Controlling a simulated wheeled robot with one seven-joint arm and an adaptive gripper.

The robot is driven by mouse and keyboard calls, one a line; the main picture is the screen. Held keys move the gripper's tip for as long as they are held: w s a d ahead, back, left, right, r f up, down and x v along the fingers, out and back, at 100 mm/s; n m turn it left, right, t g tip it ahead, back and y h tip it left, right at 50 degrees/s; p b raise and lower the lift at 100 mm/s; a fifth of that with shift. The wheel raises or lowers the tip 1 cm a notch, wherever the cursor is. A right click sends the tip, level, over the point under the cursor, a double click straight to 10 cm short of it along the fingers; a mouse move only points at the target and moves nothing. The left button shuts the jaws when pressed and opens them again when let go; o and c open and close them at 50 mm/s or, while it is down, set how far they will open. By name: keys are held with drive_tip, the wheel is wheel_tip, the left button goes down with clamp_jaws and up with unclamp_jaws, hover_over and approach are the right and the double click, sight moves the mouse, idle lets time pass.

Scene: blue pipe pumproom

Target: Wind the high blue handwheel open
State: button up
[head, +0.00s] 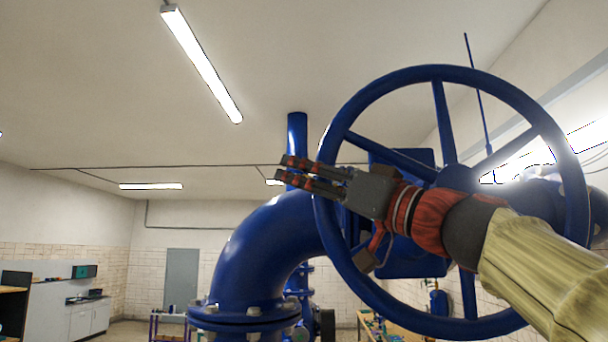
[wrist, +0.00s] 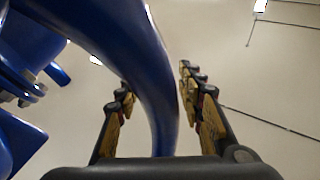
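The high blue handwheel (head: 440,80) is a large spoked ring on the right of the head view, mounted beside a thick blue pipe. My gripper (head: 283,168) is at the left side of its rim, fingers pointing left and overlapping the rim in the picture. In the wrist view, the curved blue rim (wrist: 150,75) runs between the two fingers of my gripper (wrist: 155,85). The fingers are spread, with a gap on the rim's left and a narrower one on its right. I cannot tell whether either finger touches it. My forearm hides part of the wheel's right side.
A blue pipe elbow (head: 245,250) with a bolted flange (head: 245,315) stands left of and behind the wheel. A thin blue rod (head: 477,95) rises behind the wheel. A white cabinet (head: 60,300) is far left. Open room lies left of the pipe.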

drive_tip(key=shift+c, duration=0.8)
drive_tip(key=c, duration=0.7)
clamp_jaws()
